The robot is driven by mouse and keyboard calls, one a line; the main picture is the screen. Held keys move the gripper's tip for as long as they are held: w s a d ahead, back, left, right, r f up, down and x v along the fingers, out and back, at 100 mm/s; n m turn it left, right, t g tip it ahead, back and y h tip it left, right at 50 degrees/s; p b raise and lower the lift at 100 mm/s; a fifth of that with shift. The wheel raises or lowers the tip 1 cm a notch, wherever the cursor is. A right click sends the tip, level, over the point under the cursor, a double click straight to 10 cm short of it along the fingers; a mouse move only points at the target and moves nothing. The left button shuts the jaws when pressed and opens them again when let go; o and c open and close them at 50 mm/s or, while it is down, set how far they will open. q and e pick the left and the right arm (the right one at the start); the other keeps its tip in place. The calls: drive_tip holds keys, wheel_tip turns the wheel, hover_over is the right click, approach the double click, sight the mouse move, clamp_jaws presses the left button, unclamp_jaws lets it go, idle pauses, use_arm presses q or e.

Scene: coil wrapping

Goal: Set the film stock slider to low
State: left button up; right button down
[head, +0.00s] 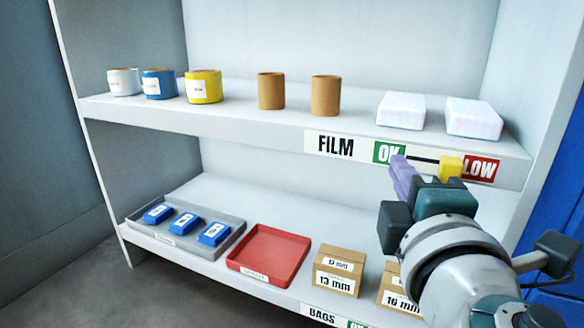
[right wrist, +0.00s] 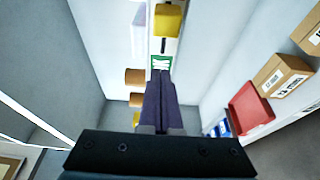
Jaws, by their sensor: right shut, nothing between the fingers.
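The film stock slider's yellow knob (head: 450,166) sits at the right end of its dark slot (head: 424,160), beside the red LOW label (head: 480,169). The green OK label (head: 388,152) is at the slot's left end. My right gripper (head: 400,163) is shut and empty, its purple fingertips in front of the OK label and left of the knob, apart from it. In the right wrist view the knob (right wrist: 168,19) is at the top, beyond the shut fingertips (right wrist: 161,76). The LOW label is not visible there. My left gripper is not in view.
Film rolls, brown cores (head: 271,91) and white packs (head: 401,110) stand on the upper shelf (head: 240,122). The lower shelf holds a grey tray (head: 226,242) of blue items, a red tray (head: 268,249) and cardboard boxes (head: 339,270). The shelf's right side panel (head: 540,120) stands near my right arm.

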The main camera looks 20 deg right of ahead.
drive_tip(key=shift+p+v, duration=0.95)
drive_tip(key=shift+v, duration=3.7)
drive_tip(key=s+d+r+m+g+y+p, duration=0.1)
drive_tip(key=s+d+r+m+g+p, duration=0.15)
drive_tip(key=r+p, duration=0.8)
drive_tip(key=s+d+r+m+g+y+p, duration=0.1)
drive_tip(key=s+r+m+g+p, duration=0.15)
drive_tip(key=r+p, duration=0.85)
drive_tip(key=s+d+r+m+g+p, duration=0.1)
drive_tip(key=r+m+g+p, duration=0.4)
drive_tip(key=p, duration=1)
drive_tip(key=s+a+r+g+y+p, duration=0.1)
drive_tip(key=s+a+r+y+p, duration=0.15)
drive_tip(key=r+p, duration=0.65)
drive_tip(key=s+a+r+y+p, duration=0.1)
drive_tip(key=a+r+y+p, duration=0.15)
drive_tip(key=r+p, duration=0.75)
drive_tip(key=s+a+r+g+y+p, duration=0.1)
drive_tip(key=a+r+y+p, duration=0.15)
drive_tip(key=r+p, duration=0.65)
use_arm(q)
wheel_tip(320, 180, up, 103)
drive_tip(key=p, duration=3.6)
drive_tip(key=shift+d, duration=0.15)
use_arm(e)
wheel_tip(320, 180, up, 36)
drive_tip(key=shift+s+a, duration=0.2)
drive_tip(key=shift+a, duration=0.05)
